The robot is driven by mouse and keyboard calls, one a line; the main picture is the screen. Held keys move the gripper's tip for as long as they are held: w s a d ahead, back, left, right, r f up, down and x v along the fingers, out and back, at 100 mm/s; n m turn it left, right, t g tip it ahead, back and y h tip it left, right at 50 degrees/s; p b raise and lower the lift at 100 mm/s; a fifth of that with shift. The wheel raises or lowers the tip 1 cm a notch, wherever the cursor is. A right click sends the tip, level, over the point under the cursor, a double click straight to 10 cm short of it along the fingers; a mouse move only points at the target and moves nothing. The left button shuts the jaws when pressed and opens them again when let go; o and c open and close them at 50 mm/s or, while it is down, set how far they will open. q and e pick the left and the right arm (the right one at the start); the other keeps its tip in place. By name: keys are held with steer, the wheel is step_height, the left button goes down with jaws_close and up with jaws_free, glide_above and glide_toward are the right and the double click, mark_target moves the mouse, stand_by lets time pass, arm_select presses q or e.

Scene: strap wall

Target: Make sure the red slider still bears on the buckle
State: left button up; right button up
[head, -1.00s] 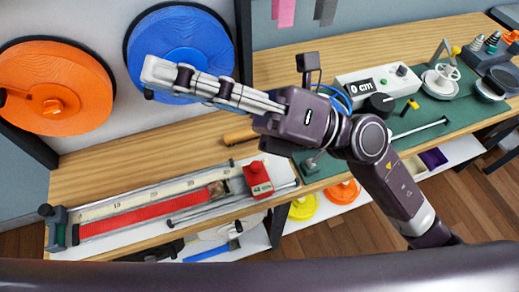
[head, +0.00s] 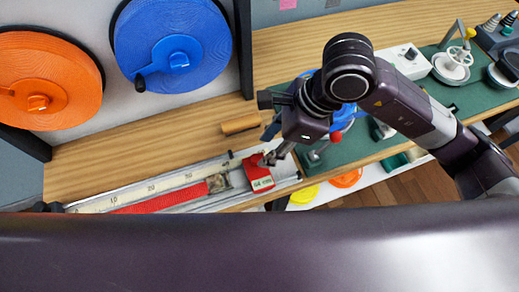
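The red slider (head: 258,173) sits on the measuring rail at its right end, with a white label on its front. The red strap (head: 160,200) lies along the rail. A small brownish and metal piece (head: 218,184), which looks like the buckle, is at the strap's right end, left of the slider. I cannot tell whether a grey part between them joins them. My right gripper (head: 268,159) is at the slider's top, its fingertips over where the knob was. The knob is hidden, and I cannot tell whether the fingers grip it. My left gripper is out of view.
A blue reel (head: 172,45) and an orange reel (head: 45,80) hang on the wall behind. A wooden handle (head: 240,124) lies behind the rail. A green mat (head: 455,95) with tools covers the bench to the right. My own dark body hides the front edge.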

mark_target(256, 158)
steer(key=shift+p+x, duration=0.35)
steer(key=shift+x, duration=2.2)
jaws_close()
steer(key=shift+a, duration=0.1)
